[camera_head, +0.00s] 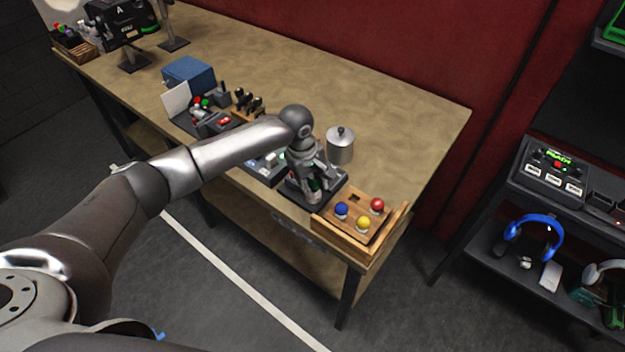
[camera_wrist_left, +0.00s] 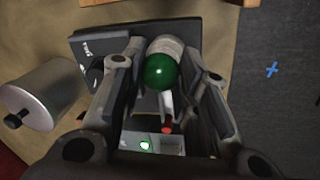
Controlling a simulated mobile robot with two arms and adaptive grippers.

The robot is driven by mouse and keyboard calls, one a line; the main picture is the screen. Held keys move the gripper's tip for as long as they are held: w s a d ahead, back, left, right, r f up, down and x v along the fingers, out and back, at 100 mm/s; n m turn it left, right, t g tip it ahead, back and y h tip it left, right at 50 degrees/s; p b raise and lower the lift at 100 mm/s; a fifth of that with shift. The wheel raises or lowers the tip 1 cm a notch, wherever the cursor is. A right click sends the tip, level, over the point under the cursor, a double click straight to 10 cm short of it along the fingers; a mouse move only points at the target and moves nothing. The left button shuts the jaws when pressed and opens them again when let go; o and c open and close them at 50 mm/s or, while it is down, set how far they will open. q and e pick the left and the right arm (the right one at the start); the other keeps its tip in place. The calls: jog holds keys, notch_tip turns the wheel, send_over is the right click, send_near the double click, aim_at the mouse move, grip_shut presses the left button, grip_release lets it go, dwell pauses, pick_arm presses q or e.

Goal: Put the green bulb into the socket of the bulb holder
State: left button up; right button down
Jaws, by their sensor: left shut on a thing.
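The green bulb (camera_wrist_left: 160,70) shows in the left wrist view, its round green top facing the camera and its pale base (camera_wrist_left: 168,46) beyond. My left gripper (camera_wrist_left: 163,58) is shut on it; in the head view this gripper (camera_head: 309,186) points down over a dark box. That dark box (camera_wrist_left: 92,43), with a white label and a round knob, looks like the bulb holder; its near edge also shows in the head view (camera_head: 335,183). Its socket is hidden by the bulb and fingers, so I cannot tell whether the bulb touches it. My right gripper is not in view.
A wooden box (camera_head: 340,238) with blue, yellow and red bulbs and an empty square hole stands at the table's front corner. A lidded metal pot (camera_head: 340,150) is close behind the dark box. Switch panels (camera_head: 205,120) lie to the left. The table's back right is clear.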

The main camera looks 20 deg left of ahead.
pick_arm(q)
jog(key=o, duration=0.9)
jog(key=shift+o, duration=0.8)
notch_tip(320, 180, up, 5)
jog(key=p, duration=0.5)
jog(key=shift+f+p, duration=0.15)
jog(key=shift+p, duration=0.2)
jog(key=shift+r, duration=0.2)
jog(key=shift+r+p, duration=0.45)
jog(key=shift+r, duration=0.5)
